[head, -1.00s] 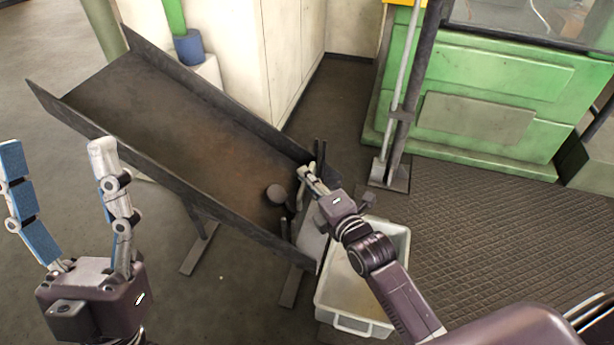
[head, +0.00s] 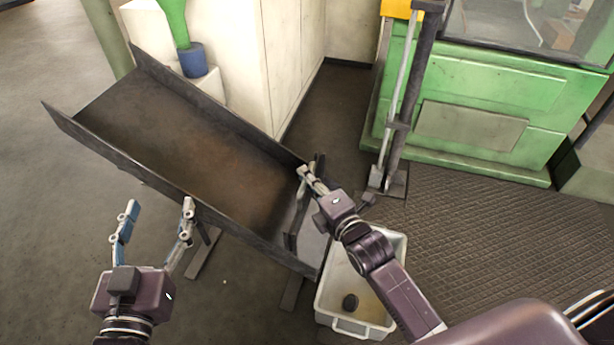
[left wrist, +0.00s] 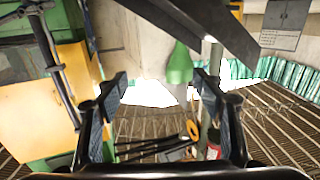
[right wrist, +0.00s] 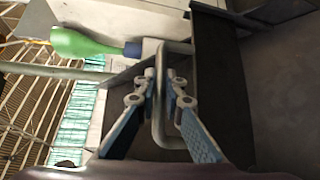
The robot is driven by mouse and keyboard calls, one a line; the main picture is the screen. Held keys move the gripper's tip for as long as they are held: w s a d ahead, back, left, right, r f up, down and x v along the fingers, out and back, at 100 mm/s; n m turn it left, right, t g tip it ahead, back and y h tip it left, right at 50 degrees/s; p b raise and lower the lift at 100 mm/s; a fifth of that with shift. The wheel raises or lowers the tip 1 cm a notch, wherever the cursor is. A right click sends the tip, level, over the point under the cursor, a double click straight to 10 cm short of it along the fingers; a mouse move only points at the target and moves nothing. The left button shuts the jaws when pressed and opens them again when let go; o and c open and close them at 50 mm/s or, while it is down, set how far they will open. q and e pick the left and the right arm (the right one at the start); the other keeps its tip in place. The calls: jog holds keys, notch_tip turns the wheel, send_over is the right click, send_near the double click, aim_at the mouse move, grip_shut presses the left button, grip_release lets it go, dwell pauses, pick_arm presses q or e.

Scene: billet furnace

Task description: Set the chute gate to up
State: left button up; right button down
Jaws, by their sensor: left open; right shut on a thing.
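The chute (head: 180,140) is a dark steel trough that slopes down to the right in the head view. At its lower end stands the chute gate (head: 300,215), partly hidden by my right gripper (head: 306,172); its exact height is hard to judge. In the right wrist view my right gripper (right wrist: 163,85) is shut on the gate's pale bent-rod handle (right wrist: 161,128). My left gripper (head: 158,207) is open and empty, in front of the chute's near side wall. In the left wrist view its fingers (left wrist: 160,80) are apart with nothing between them.
A green machine (head: 480,110) and a grey post (head: 408,95) stand behind. A pale cabinet (head: 235,60) is behind the chute. Patterned floor at right is clear.

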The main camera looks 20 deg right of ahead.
notch_tip(320, 180, up, 3)
jog(key=shift+w+f+p, duration=0.1)
jog(key=shift+f+p, duration=0.1)
jog(key=shift+p, duration=0.8)
pick_arm(q)
jog(key=s+a+f+g+y, duration=0.1)
jog(key=s+f+g, duration=0.1)
jog(key=f, duration=0.3)
jog(key=s+a+f+g, duration=0.1)
jog(key=s+f+g, duration=0.1)
jog(key=f+g, duration=0.2)
notch_tip(320, 180, down, 2)
jog(key=shift+s+a+f+y, duration=0.25)
jog(key=shift+s+a+y, duration=0.05)
jog(key=shift+a+y, duration=0.1)
pick_arm(e)
jog(key=c, duration=2.1)
grip_release()
jog(key=shift+o, duration=0.4)
jog(key=shift+f, duration=0.15)
jog(key=v, duration=1.2)
jog(key=shift+d, duration=0.1)
